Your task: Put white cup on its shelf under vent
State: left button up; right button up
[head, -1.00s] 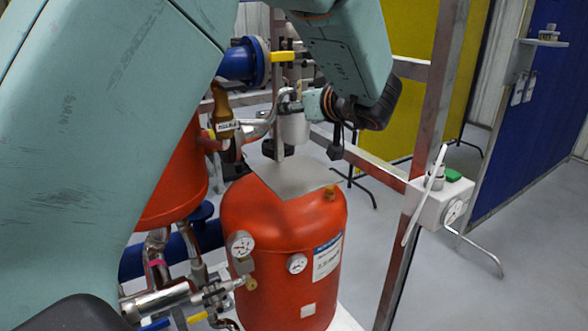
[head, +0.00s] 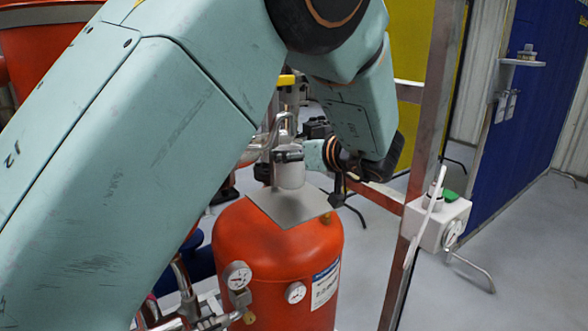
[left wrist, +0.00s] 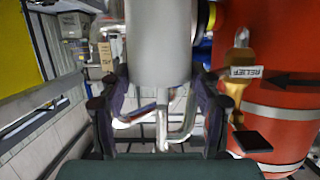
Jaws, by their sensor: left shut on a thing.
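My left gripper (head: 308,156) is shut on the white cup (head: 290,174), holding it from the right side. The cup is upright, low over the grey shelf plate (head: 289,210) on the red tank. I cannot tell whether its base touches the plate. A curved metal vent pipe (head: 284,120) comes down close above the cup. In the left wrist view the cup (left wrist: 158,45) fills the upper middle between the two dark fingers, and bent metal pipe shows beyond it. My right gripper is not in view.
The red tank (head: 275,262) carries gauges on its front. A steel post (head: 425,130) and a white gauge box (head: 436,221) stand to the right. A brass valve with a RELIEF tag (left wrist: 240,72) is beside the cup in the left wrist view. Open floor lies at right.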

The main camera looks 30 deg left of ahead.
aim_at(300, 167)
pick_arm(q)
notch_tip(300, 167, down, 2)
jog(key=shift+s+f, duration=0.1)
jog(key=shift+f, duration=0.15)
jog(key=shift+d+f, duration=0.15)
jog(key=shift+f, duration=0.2)
jog(key=shift+d, duration=0.2)
jog(key=shift+a+f, duration=0.15)
jog(key=shift+a, duration=0.1)
jog(key=o, duration=0.9)
jog(key=shift+a, duration=0.15)
jog(key=shift+c, duration=0.2)
jog(key=shift+o, duration=0.9)
jog(key=shift+d, duration=0.3)
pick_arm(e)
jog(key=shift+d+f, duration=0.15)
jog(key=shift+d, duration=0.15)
